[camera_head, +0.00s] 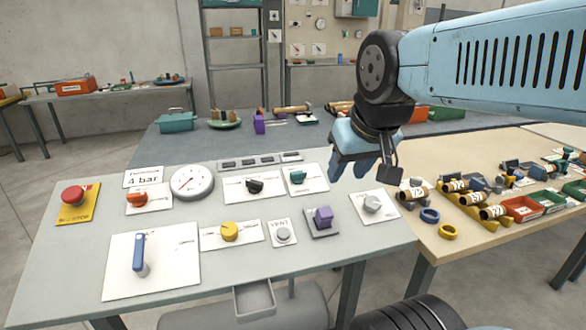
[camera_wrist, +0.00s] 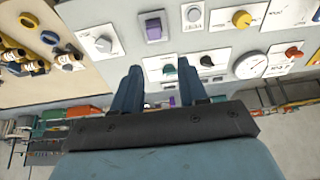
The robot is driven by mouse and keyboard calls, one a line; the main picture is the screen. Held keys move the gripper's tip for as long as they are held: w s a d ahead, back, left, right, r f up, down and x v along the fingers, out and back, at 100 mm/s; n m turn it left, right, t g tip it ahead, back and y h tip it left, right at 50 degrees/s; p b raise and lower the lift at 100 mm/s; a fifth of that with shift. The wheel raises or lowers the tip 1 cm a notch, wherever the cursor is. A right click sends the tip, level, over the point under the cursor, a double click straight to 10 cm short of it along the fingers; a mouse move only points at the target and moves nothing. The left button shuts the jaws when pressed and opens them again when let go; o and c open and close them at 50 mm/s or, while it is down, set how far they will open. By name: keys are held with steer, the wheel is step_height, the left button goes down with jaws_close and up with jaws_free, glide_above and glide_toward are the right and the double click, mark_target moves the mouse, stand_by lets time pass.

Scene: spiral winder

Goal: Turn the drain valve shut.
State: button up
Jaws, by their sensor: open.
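No label naming a drain valve is legible, so I cannot tell which control it is. In the head view the sloped panel (camera_head: 70,260) carries a blue upright lever handle (camera_head: 140,253) on a large white plate, a yellow knob (camera_head: 229,231), an orange knob (camera_head: 137,199), a black knob (camera_head: 254,186), a teal knob (camera_head: 298,177) and a grey knob (camera_head: 372,202). My gripper (camera_head: 349,172) is open and empty above the panel's right part, near the teal and grey knobs. In the wrist view its two blue fingers (camera_wrist: 160,72) stand apart near the teal knob (camera_wrist: 169,69).
A purple block (camera_head: 323,216), a vent button (camera_head: 282,234), a round gauge (camera_head: 192,181) and a red stop button (camera_head: 73,196) also stand on the panel. A wooden table (camera_head: 470,253) with rolls, rings and trays is at the right. Bare panel lies along the front edge.

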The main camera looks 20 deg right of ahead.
steer(key=m+g+y, duration=0.2)
steer(key=m+y, duration=0.2)
steer(key=m, duration=1.3)
glide_above(300, 172)
steer(key=s+d, duration=0.4)
steer(key=d, duration=0.1)
step_height(300, 172, down, 3)
steer(key=x, duration=1.4)
steer(key=shift+s, duration=0.15)
steer(key=shift+c, duration=0.2)
